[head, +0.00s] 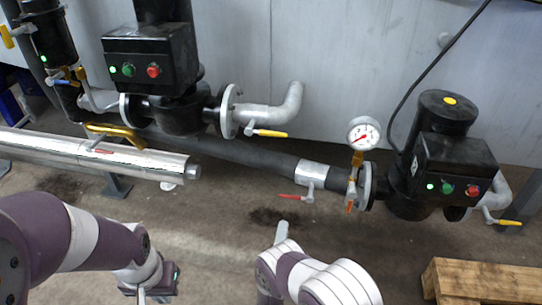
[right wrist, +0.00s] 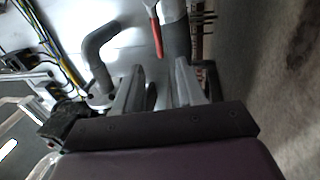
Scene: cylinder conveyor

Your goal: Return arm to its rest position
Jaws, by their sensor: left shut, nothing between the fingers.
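My left arm (head: 75,240), purple and white, comes in from the left in the head view. Its gripper (head: 141,296) points down at the bottom edge, partly cut off, shut and empty. My right arm (head: 310,280) rises from the bottom centre. Its gripper (head: 282,232) shows only as a pale grey tip above the floor. In the right wrist view the two grey fingers of the right gripper (right wrist: 160,82) stand apart. A dark grey pipe (right wrist: 175,40) and a red handle (right wrist: 153,30) show beyond them; I see nothing clearly held.
A silver pipe (head: 70,150) runs along the left. A wooden pallet (head: 485,280) lies bottom right. The middle floor (head: 215,235) is clear.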

